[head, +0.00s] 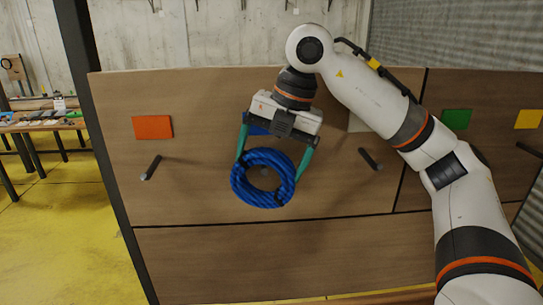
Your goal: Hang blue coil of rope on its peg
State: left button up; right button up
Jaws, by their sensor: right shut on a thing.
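The blue coil of rope (248,194) is a round ring with dark bands, upright in front of a brown wooden panel. My right gripper (268,166) comes down from above, with its two teal fingers shut on opposite sides of the coil. A blue label (258,129) shows on the panel, partly hidden behind the gripper. A small dark shape shows in the coil's opening below this label. I cannot tell whether it is a peg, nor whether the coil is around it or touches the panel. My left gripper is not in view.
A bare dark peg (151,168) sticks out below an orange label (153,127) at left. Another bare peg (370,159) is right of the coil, below a pale label (358,122). Green (456,119) and yellow (528,119) labels are farther right. A cluttered table (40,125) stands far left.

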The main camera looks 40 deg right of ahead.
jog(key=o, duration=0.8)
jog(key=b+v, duration=0.1)
jog(key=v, duration=0.1)
jog(key=shift+r, duration=0.25)
jog(key=shift+p+v, duration=1.3)
jog(key=shift+v, duration=3.5)
jog(key=shift+f, duration=0.1)
